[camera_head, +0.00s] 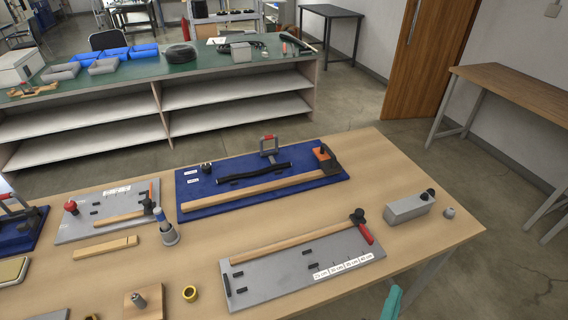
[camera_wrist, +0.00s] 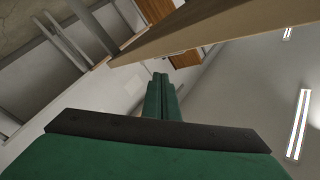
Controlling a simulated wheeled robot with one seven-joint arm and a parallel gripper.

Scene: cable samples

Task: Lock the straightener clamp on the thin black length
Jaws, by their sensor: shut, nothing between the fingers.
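A thin black length (camera_head: 253,173) lies slightly wavy across the blue board (camera_head: 190,210) at the back of the table. A grey clamp frame with a red top (camera_head: 268,146) stands upright behind its right part; whether it is locked cannot be told. A wooden bar (camera_head: 250,190) with an orange block and black end piece (camera_head: 326,158) lies in front of the length. My gripper shows its green fingers (camera_wrist: 161,95) together and empty in the wrist view, aimed away from the board. A teal part of mine (camera_head: 391,303) shows at the bottom of the head view, well apart from the clamp.
A grey board (camera_head: 290,283) with a wooden arm and red handle lies in front. A grey block (camera_head: 408,208) stands to the right. The table's right front corner is clear.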

